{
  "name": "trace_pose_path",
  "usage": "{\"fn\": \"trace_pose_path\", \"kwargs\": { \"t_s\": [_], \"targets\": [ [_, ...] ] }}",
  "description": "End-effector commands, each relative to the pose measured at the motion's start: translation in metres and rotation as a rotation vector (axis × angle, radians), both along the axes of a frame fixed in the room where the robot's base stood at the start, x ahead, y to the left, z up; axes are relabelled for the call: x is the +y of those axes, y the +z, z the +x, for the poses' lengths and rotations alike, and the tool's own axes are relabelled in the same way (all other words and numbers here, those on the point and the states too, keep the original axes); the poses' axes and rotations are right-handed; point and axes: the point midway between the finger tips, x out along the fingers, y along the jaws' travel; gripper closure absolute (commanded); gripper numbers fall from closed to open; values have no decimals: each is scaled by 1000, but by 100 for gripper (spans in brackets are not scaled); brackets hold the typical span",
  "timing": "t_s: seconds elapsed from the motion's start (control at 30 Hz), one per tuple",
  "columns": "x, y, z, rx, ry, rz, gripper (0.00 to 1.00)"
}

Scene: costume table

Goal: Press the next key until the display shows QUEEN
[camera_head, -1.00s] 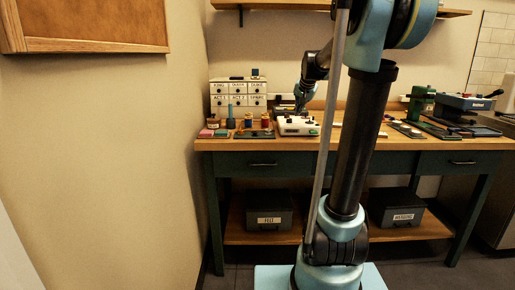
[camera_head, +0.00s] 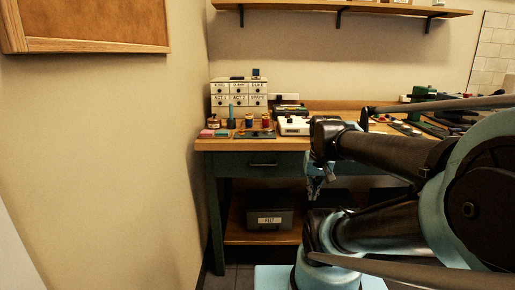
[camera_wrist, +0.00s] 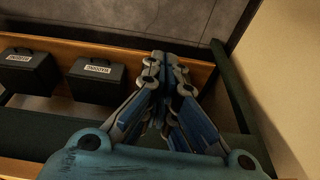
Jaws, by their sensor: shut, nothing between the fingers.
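A white device (camera_head: 294,125) sits on the table top in the head view, just left of my arm. Its keys and display are too small to read, and my arm covers its right side. A dark machine with a light label (camera_head: 288,103) stands behind it. My gripper (camera_head: 315,192) hangs in front of the table, below the table top and apart from the device. In the wrist view my gripper (camera_wrist: 172,62) is shut and empty, with the lower shelf and floor beyond it.
The labelled drawer cabinet (camera_head: 239,97) stands at the table's left end, with thread spools (camera_head: 249,120) before it. My arm hides much of the table's right side. Dark boxes (camera_wrist: 96,82) show in the wrist view.

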Motion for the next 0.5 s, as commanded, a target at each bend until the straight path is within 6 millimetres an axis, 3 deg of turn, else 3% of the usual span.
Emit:
{"fn": "trace_pose_path", "kwargs": {
  "t_s": [0.1,0.2,0.5],
  "targets": [
    [-1,-26,-30,34,37,-18,100],
    [-4,-39,-44,53,58,-28,100],
    [-4,-48,-54,68,73,-34,100]
  ]
}}
